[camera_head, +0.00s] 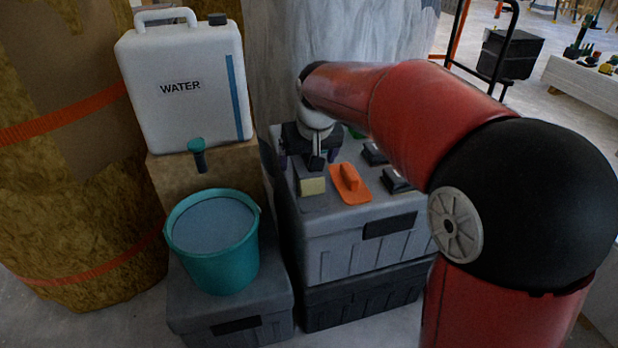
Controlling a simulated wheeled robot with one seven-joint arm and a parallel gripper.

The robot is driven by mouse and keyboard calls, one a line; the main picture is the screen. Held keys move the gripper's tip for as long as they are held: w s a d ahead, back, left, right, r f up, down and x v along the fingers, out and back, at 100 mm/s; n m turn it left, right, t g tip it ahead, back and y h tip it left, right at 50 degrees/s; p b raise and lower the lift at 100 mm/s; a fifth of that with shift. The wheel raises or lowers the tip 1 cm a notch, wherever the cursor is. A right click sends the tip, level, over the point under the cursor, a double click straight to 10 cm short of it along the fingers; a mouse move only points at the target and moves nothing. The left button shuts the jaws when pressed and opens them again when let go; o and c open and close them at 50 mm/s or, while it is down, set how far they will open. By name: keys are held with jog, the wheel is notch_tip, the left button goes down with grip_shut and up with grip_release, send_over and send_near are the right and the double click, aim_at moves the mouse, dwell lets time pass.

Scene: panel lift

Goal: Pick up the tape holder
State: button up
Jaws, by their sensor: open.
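My gripper (311,158) is open and points down over the back left part of the grey toolbox lid (322,208). Its fingers are small and dark in this view, and I cannot tell how far they are above the lid. I cannot make out the tape holder for sure. It may be hidden behind or under my gripper. Two dark, blocky items, one farther back (375,154) and one nearer (396,181), lie on the lid to the right. I cannot tell what they are.
A yellow sponge (313,187) and an orange float (350,184) lie just in front of my gripper. A green thing (355,132) is partly hidden behind my arm. A teal bucket (213,256) and white water container (183,88) stand left.

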jog(key=shift+w+f, duration=0.1)
jog(key=shift+f, duration=0.15)
jog(key=c, duration=1.4)
jog(key=shift+o, duration=0.2)
jog(key=shift+r, duration=0.15)
notch_tip(320, 180, up, 20)
jog(key=p, duration=0.3)
jog(key=shift+p, duration=0.35)
jog(key=o, duration=0.8)
jog(key=shift+c, duration=0.2)
jog(key=c, duration=0.3)
jog(key=shift+c, duration=0.2)
